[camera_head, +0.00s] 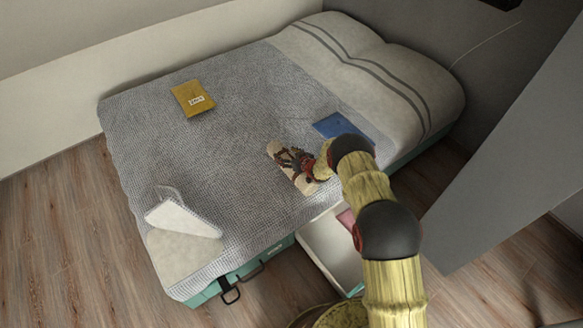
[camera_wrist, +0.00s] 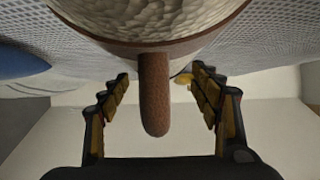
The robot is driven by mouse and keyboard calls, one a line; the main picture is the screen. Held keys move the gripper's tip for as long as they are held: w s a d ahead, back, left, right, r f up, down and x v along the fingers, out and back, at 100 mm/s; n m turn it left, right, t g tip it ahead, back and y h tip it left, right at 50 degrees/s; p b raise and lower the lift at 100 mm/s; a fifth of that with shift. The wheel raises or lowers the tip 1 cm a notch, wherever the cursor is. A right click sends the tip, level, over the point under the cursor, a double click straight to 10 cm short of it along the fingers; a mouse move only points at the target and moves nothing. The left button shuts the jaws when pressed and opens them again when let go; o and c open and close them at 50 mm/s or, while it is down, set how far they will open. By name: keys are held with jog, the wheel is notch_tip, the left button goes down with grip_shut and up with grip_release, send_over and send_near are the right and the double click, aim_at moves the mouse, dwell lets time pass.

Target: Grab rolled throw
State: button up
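The rolled throw appears to be the beige roll (camera_head: 275,148) on the grey knit bedspread, partly hidden behind my gripper (camera_head: 290,160) in the head view. In the wrist view, a large pale textured roll with brown edging (camera_wrist: 150,18) fills the top of the picture. A brown rounded strap or handle (camera_wrist: 155,95) on it points towards the palm. My gripper (camera_wrist: 160,88) is open, with one finger on each side of this handle. Gaps show between the handle and both fingers.
A blue flat item (camera_head: 343,128) lies just right of the roll. A yellow packet (camera_head: 192,98) and a white folded item (camera_head: 182,217) lie farther left on the bed (camera_head: 225,150). An open white drawer (camera_head: 322,250) juts out below the bed. A grey slanted panel (camera_head: 505,150) stands at right.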

grip_shut()
jog(key=shift+r, duration=0.1)
dwell(0.7)
